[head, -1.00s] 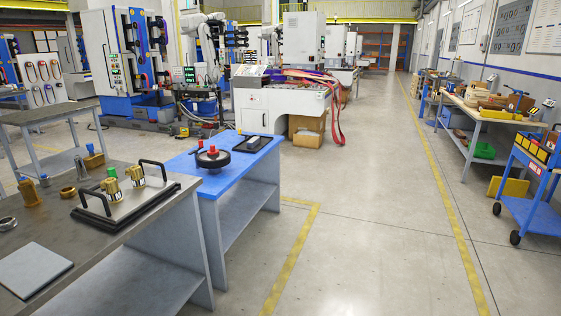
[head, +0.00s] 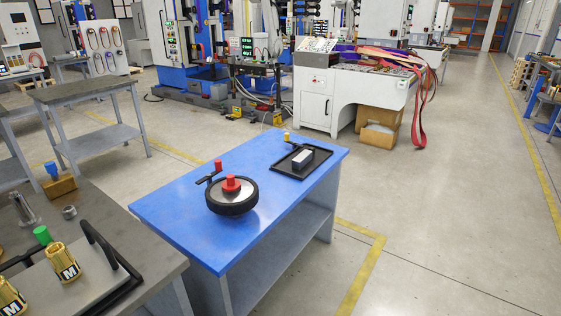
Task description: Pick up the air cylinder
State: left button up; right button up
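No part is clearly recognisable as the air cylinder. A silver upright cylindrical part (head: 24,208) stands on the grey table at the left and may be it. A small grey block (head: 310,155) with a dark side sits in a black tray (head: 283,168) on the blue table. Neither of my grippers shows in the head view.
The blue table (head: 180,206) stands ahead and holds a black handwheel (head: 231,196) with red knobs. The grey table (head: 120,222) at lower left holds a brass block (head: 59,186) with a blue top and a metal ring (head: 69,212). The floor (head: 450,230) on the right is open.

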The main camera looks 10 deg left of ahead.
aim_at(300, 160)
jog(key=i+l+u, duration=0.3)
jog(key=i+l, duration=0.25)
jog(key=i+l+u, duration=0.25)
jog(key=i+l, duration=0.4)
jog(key=l, duration=0.1)
